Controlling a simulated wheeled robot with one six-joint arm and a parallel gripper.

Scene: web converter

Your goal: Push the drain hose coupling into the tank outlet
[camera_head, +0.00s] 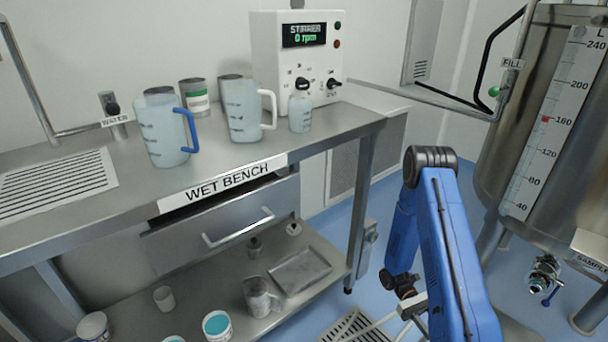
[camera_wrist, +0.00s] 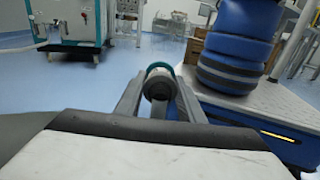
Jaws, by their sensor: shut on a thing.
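My gripper (camera_wrist: 158,92) is shut on a short grey cylindrical part with a teal rim, which I take to be the hose coupling (camera_wrist: 157,84). The coupling sits between the two fingers. In the head view, my gripper (camera_head: 408,308) is low beside the floor grate, partly hidden by my blue arm, and the coupling cannot be made out there. The steel tank (camera_head: 492,165) stands at the right. A metal valve fitting with a blue handle, possibly the tank outlet (camera_head: 543,272), is low on the tank, to the right of my gripper and apart from it.
The wet bench (camera_head: 330,128) stands at left with jugs and a stirrer box (camera_head: 297,55) on top. Its lower shelf (camera_head: 135,325) holds cups and a tray. A floor grate (camera_head: 355,327) lies near my gripper.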

